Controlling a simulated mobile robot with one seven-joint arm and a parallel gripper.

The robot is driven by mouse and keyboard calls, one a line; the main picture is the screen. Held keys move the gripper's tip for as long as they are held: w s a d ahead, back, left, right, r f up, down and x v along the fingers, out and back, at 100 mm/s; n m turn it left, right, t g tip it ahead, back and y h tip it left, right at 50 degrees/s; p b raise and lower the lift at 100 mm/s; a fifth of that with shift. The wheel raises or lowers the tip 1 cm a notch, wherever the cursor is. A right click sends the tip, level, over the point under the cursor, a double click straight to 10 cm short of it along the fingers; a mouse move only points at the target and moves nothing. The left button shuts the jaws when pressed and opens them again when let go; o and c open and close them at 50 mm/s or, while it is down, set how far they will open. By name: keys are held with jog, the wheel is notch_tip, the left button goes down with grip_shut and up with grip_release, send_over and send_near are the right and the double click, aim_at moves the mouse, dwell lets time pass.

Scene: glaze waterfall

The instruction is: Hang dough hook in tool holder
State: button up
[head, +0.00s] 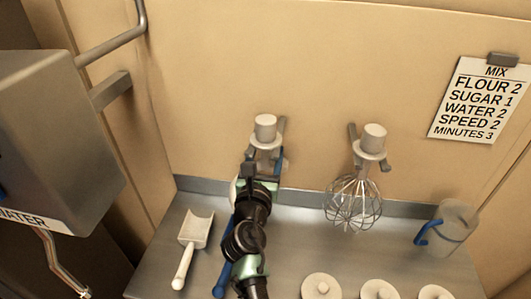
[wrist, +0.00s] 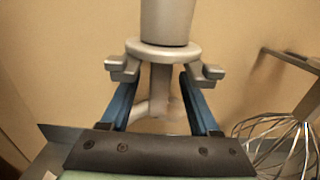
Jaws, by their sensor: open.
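The dough hook has a pale cylindrical top (head: 265,127) and hangs upright at the left tool holder (head: 282,125) on the back wall. In the wrist view, its wide collar (wrist: 165,52) appears to rest on the grey prongs (wrist: 206,72) of the holder, with the shaft between them. The curved hook (wrist: 150,112) shows below, partly hidden. My gripper (head: 265,167) is open in front of the hook. In the wrist view, its blue fingers (wrist: 160,92) stand on either side of the shaft, with gaps visible.
A wire whisk (head: 353,200) hangs in a second holder to the right. A white scoop (head: 195,230), a clear jug (head: 455,220) with a blue handle and several white lids (head: 321,287) are on the steel counter (head: 285,245). A grey dispenser (head: 55,130) stands left.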

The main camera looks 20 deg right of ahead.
jog(key=v, duration=1.3)
jog(key=w+a+r+m+t+y, duration=0.1)
jog(key=a+r+m+t, duration=0.2)
jog(key=r+m, duration=0.65)
jog(key=a+r+m+t+y, duration=0.1)
jog(key=a+r+m+t, duration=0.15)
jog(key=r+m, duration=0.7)
jog(key=s+a+r+m+t+y, duration=0.2)
jog(key=s+a+r+m, duration=0.1)
jog(key=r, duration=0.5)
jog(key=s+a+r+m+t+y, duration=0.2)
jog(key=s+r, duration=0.3)
jog(key=r, duration=0.3)
jog(key=s+a+r+m+t+y, duration=0.3)
jog(key=s+a+r+m+y, duration=0.1)
jog(key=r, duration=0.4)
jog(key=shift+a+m+b, duration=0.35)
jog(key=shift+a+m, duration=0.1)
jog(key=shift+m, duration=0.15)
